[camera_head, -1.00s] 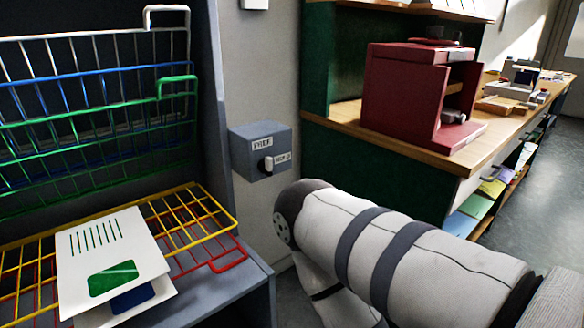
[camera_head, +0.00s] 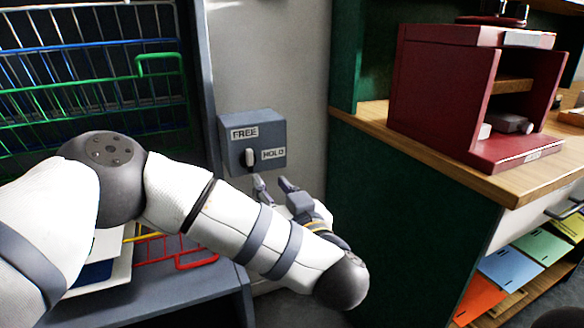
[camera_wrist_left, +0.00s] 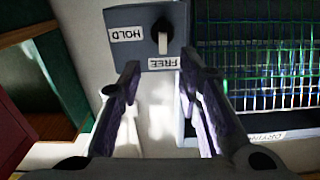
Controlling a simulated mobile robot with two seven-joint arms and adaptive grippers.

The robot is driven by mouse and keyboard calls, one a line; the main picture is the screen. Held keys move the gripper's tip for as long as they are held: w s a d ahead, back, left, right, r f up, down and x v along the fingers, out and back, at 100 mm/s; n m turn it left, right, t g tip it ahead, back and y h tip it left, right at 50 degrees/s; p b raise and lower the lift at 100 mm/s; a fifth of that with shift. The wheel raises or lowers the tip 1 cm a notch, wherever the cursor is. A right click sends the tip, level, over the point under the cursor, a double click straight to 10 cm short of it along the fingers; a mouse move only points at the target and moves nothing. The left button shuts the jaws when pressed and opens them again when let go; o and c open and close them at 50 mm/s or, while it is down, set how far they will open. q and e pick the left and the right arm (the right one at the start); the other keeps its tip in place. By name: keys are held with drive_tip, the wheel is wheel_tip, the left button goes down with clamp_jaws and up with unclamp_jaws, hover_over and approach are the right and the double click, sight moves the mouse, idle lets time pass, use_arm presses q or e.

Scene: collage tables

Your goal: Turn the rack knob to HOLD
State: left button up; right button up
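A grey-blue box (camera_head: 275,128) is fixed to the wall beside the rack, with a FREE label at its top and a HOLD label at its right. My left gripper (camera_head: 273,183) is just below the box in the head view, open and empty. In the left wrist view its fingers (camera_wrist_left: 160,68) are spread on either side below the knob, apart from it. My right gripper is in neither view.
The wire rack (camera_head: 95,90) with coloured shelves stands left of the box, partly behind my left arm. A red cabinet (camera_head: 440,95) sits on a wooden counter (camera_head: 530,185) at right. Pale wall (camera_head: 270,60) surrounds the box.

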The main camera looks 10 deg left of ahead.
sight(251, 162)
use_arm(q)
drive_tip(key=x, duration=0.5)
drive_tip(key=b+x, duration=0.1)
drive_tip(key=x, duration=0.5)
drive_tip(key=shift+a+f, duration=0.1)
drive_tip(key=shift+a, duration=0.35)
clamp_jaws()
